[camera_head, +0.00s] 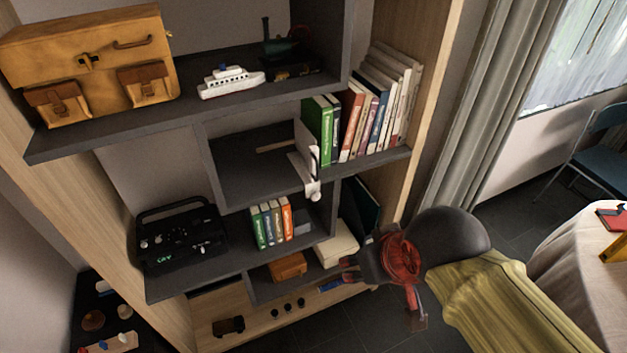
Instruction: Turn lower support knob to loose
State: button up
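A white upright bracket (312,172) stands at the front edge of the middle shelf, beside the green books. A small round white knob (316,196) is at its lower end. It looks like a support knob, but its setting is too small to read. My gripper (346,270) is below and to the right of the knob, in front of the lower shelves, apart from it. Its dark fingertips look parted, with nothing seen between them.
The grey shelf unit holds a tan case (95,50), a toy ship (230,82), a black radio (182,240) and rows of books (378,105). A round cloth-covered table (570,250) stands at the right. Dark floor (500,225) lies open between them.

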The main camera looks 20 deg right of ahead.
aim_at(315, 196)
jog(key=k+j+z, duration=0.15)
jog(key=z, duration=0.25)
jog(key=k+j+z, duration=0.25)
jog(key=z, duration=0.2)
jog(key=j, duration=0.1)
